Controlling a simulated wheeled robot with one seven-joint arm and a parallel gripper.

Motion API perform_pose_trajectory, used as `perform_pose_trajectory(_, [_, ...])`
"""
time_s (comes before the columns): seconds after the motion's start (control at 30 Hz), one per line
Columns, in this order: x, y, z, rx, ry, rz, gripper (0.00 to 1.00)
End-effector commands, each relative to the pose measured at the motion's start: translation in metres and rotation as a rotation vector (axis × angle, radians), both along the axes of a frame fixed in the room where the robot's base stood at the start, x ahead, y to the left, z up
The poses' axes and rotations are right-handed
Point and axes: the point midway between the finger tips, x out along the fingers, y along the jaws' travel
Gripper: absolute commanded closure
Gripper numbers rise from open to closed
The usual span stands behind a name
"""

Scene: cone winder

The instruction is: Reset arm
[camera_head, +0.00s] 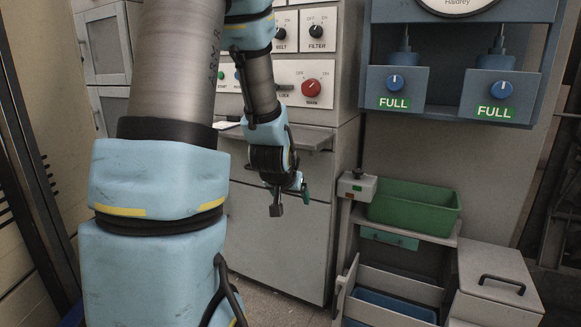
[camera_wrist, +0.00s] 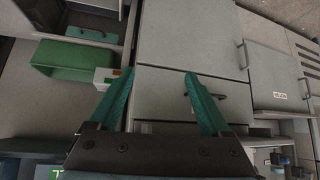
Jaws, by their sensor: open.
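My gripper (camera_head: 290,203) hangs in front of the grey machine cabinet in the head view, at the end of my blue and grey arm. In the wrist view my gripper (camera_wrist: 160,78) shows two green fingers spread wide apart. Nothing is between the fingers. The gripper appears apart from the cabinet front (camera_head: 270,245) and its small shelf (camera_head: 310,138). Part of the cabinet is hidden behind my arm.
A green bin (camera_head: 412,207) stands on a stand at the right, with a blue bin (camera_head: 390,303) below. A lidded grey box (camera_head: 498,272) is beside it. Control panel knobs, including a red one (camera_head: 311,88), are above. Blue units marked FULL (camera_head: 394,103) hang at upper right.

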Motion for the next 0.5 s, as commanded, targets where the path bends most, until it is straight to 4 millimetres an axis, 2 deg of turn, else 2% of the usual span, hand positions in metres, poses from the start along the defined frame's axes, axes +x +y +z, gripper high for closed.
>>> perform_pose_trajectory(0.03, [-0.019, 0.016, 0.000, 0.020, 0.075, 0.030, 0.18])
perform_pose_trajectory(0.2, [-0.083, 0.053, -0.007, 0.068, 0.313, 0.103, 0.18])
perform_pose_trajectory(0.47, [-0.171, 0.087, -0.002, 0.098, 0.602, 0.188, 0.18])
perform_pose_trajectory(0.5, [-0.167, 0.085, 0.016, 0.099, 0.595, 0.184, 0.18])
